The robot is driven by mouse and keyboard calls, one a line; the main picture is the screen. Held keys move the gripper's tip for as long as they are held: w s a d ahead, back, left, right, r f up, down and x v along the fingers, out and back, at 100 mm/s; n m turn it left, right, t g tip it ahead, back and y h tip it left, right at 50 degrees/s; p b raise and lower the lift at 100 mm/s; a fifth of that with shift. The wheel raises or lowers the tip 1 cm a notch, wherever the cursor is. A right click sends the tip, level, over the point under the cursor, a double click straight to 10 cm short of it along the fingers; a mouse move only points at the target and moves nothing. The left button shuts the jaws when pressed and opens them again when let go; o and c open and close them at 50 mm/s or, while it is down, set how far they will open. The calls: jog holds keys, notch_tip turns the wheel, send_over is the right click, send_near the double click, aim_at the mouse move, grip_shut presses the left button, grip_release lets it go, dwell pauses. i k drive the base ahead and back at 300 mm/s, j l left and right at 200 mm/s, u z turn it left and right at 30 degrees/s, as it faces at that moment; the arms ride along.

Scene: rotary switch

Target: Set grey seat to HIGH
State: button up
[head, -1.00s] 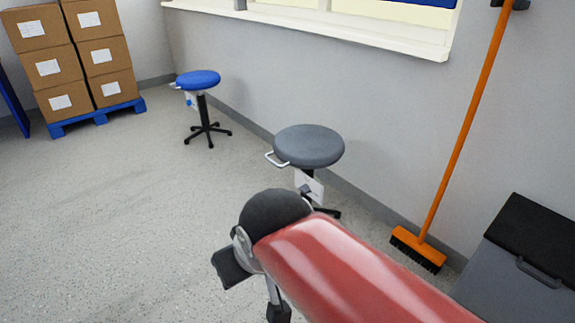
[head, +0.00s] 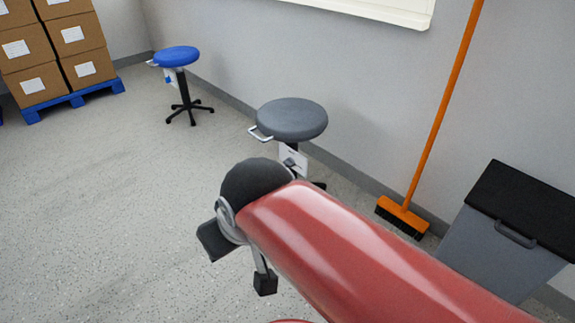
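The grey seat (head: 292,119) is a round stool top in the middle of the head view, with a pale lever handle (head: 262,134) at its left edge. Below it a white plate (head: 292,160) with a small dark part sits at the post; its markings are too small to read. My red arm hides much of the stool's base. My gripper (head: 238,262) is in front of and below the stool, apart from it. Its two dark finger ends look spread, with nothing between them.
A blue stool (head: 176,57) stands farther back left, near boxes (head: 50,50) on a blue pallet (head: 75,100). An orange broom (head: 440,120) leans on the wall, beside a grey bin with a black lid (head: 525,205). The floor at left is clear.

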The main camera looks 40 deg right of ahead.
aim_at(285, 120)
jog(key=i+l+z, duration=0.25)
jog(key=l, duration=0.25)
jog(key=i+l+z, duration=0.2)
jog(key=i+l, duration=0.15)
jog(key=l, duration=0.1)
